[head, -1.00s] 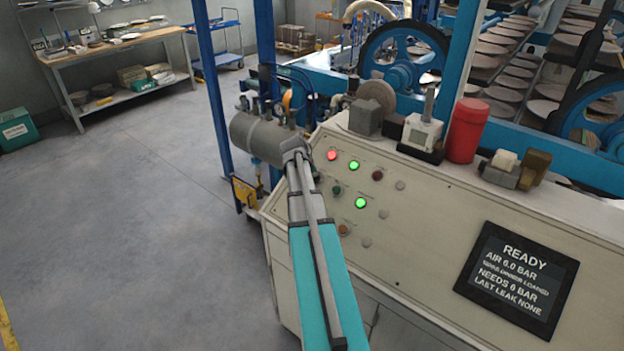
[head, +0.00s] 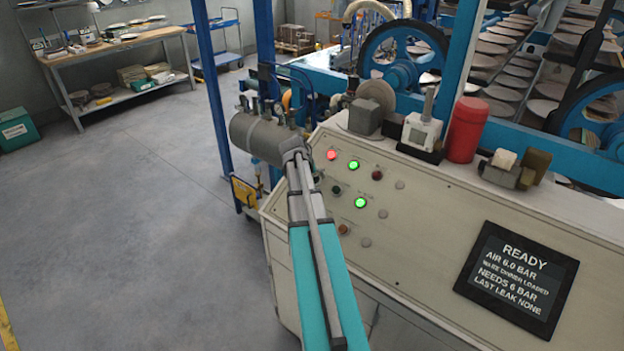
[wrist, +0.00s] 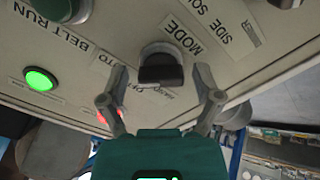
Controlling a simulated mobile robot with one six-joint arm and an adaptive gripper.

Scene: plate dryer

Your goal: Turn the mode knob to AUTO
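The mode knob (wrist: 162,68) shows in the wrist view, a black grip bar on a silver ring below the upside-down MODE label (wrist: 182,36). The HAND, OFF and AUTO lettering beside it is partly hidden, and I cannot tell which mark the bar points to. My gripper (wrist: 160,88) is open, with one finger on each side of the knob and gaps between the fingers and the bar. In the head view, my arm hides the knob and the gripper.
The pale control panel (head: 430,215) carries a lit green button (wrist: 40,80) and a red one (wrist: 110,116) near my left finger. A black screen (head: 516,281) reads READY. A grey cylinder (head: 262,135) stands beyond the panel's left end. Open floor (head: 130,220) lies left.

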